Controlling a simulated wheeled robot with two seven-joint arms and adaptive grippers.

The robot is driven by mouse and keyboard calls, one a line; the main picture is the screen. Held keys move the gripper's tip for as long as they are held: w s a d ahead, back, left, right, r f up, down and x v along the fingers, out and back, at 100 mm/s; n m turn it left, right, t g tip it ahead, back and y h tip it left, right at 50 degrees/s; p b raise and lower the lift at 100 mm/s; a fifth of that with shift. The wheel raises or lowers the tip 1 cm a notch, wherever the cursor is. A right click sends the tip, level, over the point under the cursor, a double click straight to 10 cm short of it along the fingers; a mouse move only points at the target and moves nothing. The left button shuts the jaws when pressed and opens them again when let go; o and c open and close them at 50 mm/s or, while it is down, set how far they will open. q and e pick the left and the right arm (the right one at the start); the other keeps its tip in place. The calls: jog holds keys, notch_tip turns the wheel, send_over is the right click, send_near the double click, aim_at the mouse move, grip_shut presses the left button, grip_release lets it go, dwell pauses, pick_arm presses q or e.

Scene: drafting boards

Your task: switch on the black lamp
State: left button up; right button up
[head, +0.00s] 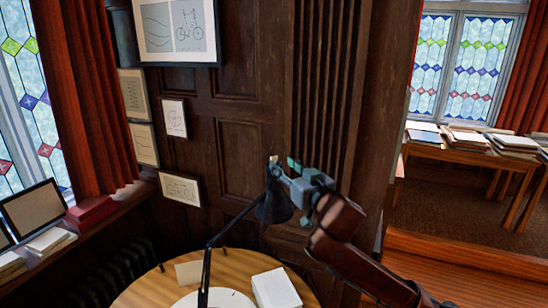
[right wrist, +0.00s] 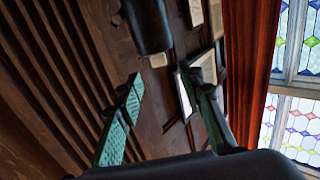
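The black lamp (head: 273,207) stands on the round wooden table, its thin arm rising to a dark cone-shaped shade that hangs downward. A small pale switch (head: 274,158) shows at the top of the lamp head. In the right wrist view the dark lamp head (right wrist: 148,25) comes in from the top, with the pale switch (right wrist: 158,60) at its end. My right gripper (head: 293,180) is beside the lamp head, close to the switch. In the right wrist view its fingers (right wrist: 165,92) are apart with nothing between them. My left gripper is not in view.
The round table (head: 155,290) also holds a white book (head: 275,288) and a small card (head: 188,272). Dark panelled wall (head: 240,150) with framed pictures stands close behind the lamp. A desk with papers (head: 485,140) is at the far right.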

aim_at(274, 158)
jog(key=p+x, duration=0.2)
jog(key=x, duration=0.4)
jog(key=shift+w+a+r+p, duration=0.1)
jog(key=shift+p, duration=0.3)
jog(key=shift+w+a, duration=0.15)
jog(key=shift+w, duration=0.3)
grip_shut()
